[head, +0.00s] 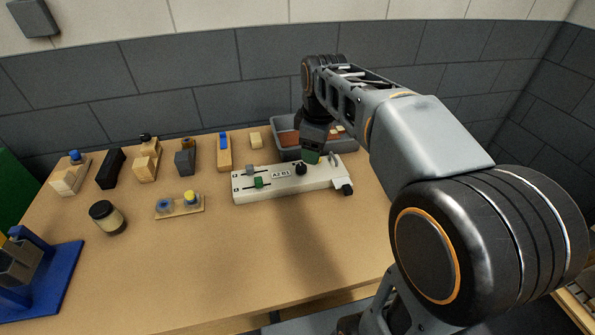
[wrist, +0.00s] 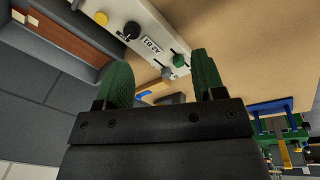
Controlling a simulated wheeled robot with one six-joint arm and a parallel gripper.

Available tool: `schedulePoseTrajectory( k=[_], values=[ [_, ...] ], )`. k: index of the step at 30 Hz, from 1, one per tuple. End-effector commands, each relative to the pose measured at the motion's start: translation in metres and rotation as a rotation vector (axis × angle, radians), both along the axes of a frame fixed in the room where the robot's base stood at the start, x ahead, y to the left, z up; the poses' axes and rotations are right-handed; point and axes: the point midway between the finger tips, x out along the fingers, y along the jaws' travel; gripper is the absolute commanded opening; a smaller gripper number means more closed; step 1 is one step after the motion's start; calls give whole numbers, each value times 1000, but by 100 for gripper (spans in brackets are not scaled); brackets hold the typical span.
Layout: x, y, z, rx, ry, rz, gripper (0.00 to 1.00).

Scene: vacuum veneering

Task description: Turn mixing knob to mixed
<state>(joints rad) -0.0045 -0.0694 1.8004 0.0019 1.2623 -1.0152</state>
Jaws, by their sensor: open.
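A white control panel (head: 285,188) with an "A2 B1" label lies on the table. A black round knob (head: 301,168), which looks like the mixing knob, stands on it right of the label; it also shows in the wrist view (wrist: 132,30). Its setting is too small to read. A green slider (head: 258,183) and a grey slider (head: 249,170) sit left of the label. My gripper (head: 311,157) is near the panel's back edge, just behind and right of the knob. In the wrist view its green fingers (wrist: 160,66) are wide apart with nothing between them.
A grey bin (head: 285,125) stands behind the panel. Several blocks and a small board (head: 180,207) with knobs stand to the left. A jar (head: 107,217) and a blue fixture (head: 55,285) are farther left. The table (head: 230,270) in front of the panel is clear.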

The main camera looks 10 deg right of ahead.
Motion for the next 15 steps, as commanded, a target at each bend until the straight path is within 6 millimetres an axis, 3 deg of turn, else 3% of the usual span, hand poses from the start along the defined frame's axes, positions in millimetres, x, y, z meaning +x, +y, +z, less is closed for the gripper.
schedulePoseTrajectory(
  k=[1, 6, 10, 15],
  values=[
    [21, 1, -8, -17, 23, 124, 63],
    [70, 3, -12, -57, 85, 535, 63],
    [93, 2, -17, -68, 115, 754, 63],
    [108, 1, -24, -70, 134, 907, 63]
  ],
)
